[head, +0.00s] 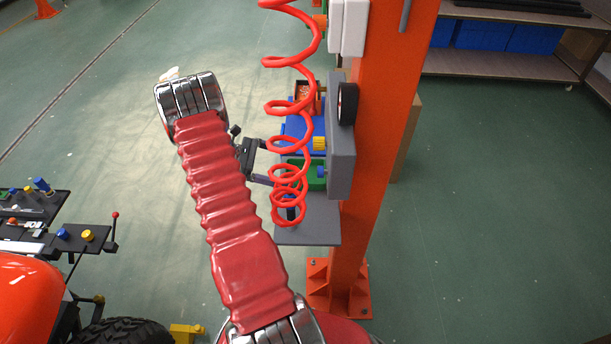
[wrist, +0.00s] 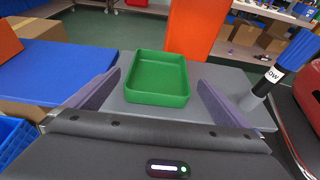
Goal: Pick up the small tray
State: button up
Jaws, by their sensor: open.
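The small tray is a green, rectangular, open-topped tray (wrist: 157,98) on a grey shelf (wrist: 232,82). It looks empty in the wrist view. In the head view the green tray (head: 309,184) is partly hidden by the red coiled hose and a grey panel. My gripper (wrist: 159,80) is open, with one finger at the left and one at the right of the tray. Gaps show between the fingers and its walls, and nothing is held. In the head view my gripper (head: 262,161) points right toward the tray.
A blue-topped cylinder with a white label (wrist: 277,70) stands close to the right finger. The red coiled hose (head: 283,140) hangs near my gripper. An orange post (head: 382,130) rises behind the shelf.

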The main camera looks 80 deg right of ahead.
aim_at(305, 177)
jog(key=shift+x, duration=0.85)
jog(key=shift+x, duration=2.6)
jog(key=shift+r, duration=0.15)
jog(key=c, duration=1)
jog(key=shift+r, duration=0.1)
notch_tip(305, 177, up, 10)
jog(key=shift+f, duration=0.1)
